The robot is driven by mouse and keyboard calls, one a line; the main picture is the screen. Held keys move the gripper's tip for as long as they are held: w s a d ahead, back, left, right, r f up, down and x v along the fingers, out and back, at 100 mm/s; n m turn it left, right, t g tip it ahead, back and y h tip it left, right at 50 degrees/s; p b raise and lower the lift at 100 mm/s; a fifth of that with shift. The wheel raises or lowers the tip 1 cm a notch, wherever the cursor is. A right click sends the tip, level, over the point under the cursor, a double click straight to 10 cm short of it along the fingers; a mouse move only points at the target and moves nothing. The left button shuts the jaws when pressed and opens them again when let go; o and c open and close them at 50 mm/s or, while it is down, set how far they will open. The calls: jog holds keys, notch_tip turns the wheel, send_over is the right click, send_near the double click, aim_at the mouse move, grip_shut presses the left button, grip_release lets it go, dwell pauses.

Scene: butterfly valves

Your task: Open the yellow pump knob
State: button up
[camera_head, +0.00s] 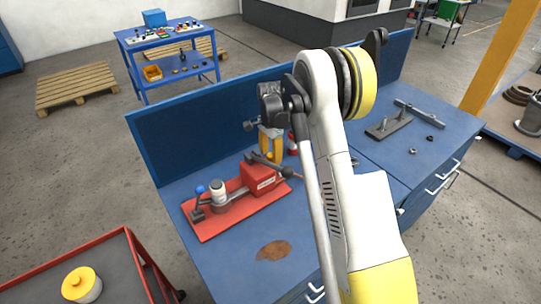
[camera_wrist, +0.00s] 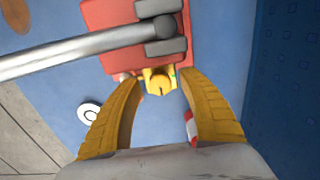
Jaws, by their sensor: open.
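The yellow knob (camera_wrist: 160,82) is a small yellow piece at the near edge of the red pump in the wrist view. My gripper (camera_wrist: 158,76) is open, with its two yellow fingers on either side of the knob and gaps showing between. I cannot tell how high the fingertips are above it. In the head view my gripper (camera_head: 271,152) points down at the back of the red pump base (camera_head: 222,222), behind the red block (camera_head: 264,179). I cannot make out the knob there; the gripper seems to hide it.
A silver bar (camera_wrist: 80,52) crosses the wrist view above the pump. A red and white item (camera_head: 292,143) stands close beside my gripper, near the blue back panel (camera_head: 190,130). A white ring (camera_wrist: 88,112) lies on the blue bench. The bench front (camera_head: 225,265) is mostly clear.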

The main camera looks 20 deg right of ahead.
aim_at(270, 155)
grip_shut()
jog(key=shift+n+b, duration=0.4)
jog(key=shift+n, duration=0.4)
grip_release()
notch_tip(270, 155, up, 12)
